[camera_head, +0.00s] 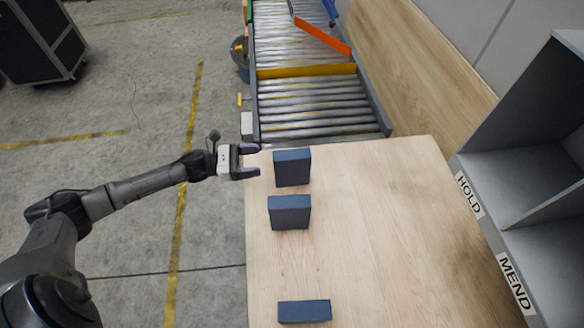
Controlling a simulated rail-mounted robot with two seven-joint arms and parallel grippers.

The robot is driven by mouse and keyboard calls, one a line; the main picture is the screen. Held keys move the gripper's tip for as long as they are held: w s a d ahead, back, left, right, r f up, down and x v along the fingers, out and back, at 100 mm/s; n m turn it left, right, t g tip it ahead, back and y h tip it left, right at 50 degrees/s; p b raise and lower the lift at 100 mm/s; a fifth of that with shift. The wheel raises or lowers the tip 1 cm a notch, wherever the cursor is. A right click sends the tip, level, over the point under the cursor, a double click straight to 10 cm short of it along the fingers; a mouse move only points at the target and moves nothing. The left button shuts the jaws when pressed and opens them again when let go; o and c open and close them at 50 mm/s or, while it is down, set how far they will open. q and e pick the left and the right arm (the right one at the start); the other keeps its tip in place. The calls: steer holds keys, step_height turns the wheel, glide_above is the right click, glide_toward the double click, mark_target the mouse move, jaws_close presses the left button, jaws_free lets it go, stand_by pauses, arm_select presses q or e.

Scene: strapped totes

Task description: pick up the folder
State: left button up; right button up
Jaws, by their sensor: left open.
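Three dark blue, block-like items stand on the wooden table (380,230); I cannot tell which of them is the folder. The far one (292,168) is upright near the table's far left part. The middle one (289,213) stands a little nearer to me. The near one (304,311) is low and wide in the picture, by the front. My left gripper (257,160) is open and empty at the table's left edge. Its fingers point right toward the far blue item, with a small gap between. My right gripper is not in view.
A roller conveyor (318,108) with a yellow bar and an orange bar (322,36) lies beyond the table. A grey shelf unit with HOLD (469,194) and MEND (515,283) labels stands at right. The table's middle and right are clear.

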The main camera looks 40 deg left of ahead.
mark_target(285, 157)
arm_select(q)
steer(key=shift+p+x, duration=0.6)
steer(key=shift+x, duration=4.05)
steer(key=shift+c, duration=0.2)
jaws_close()
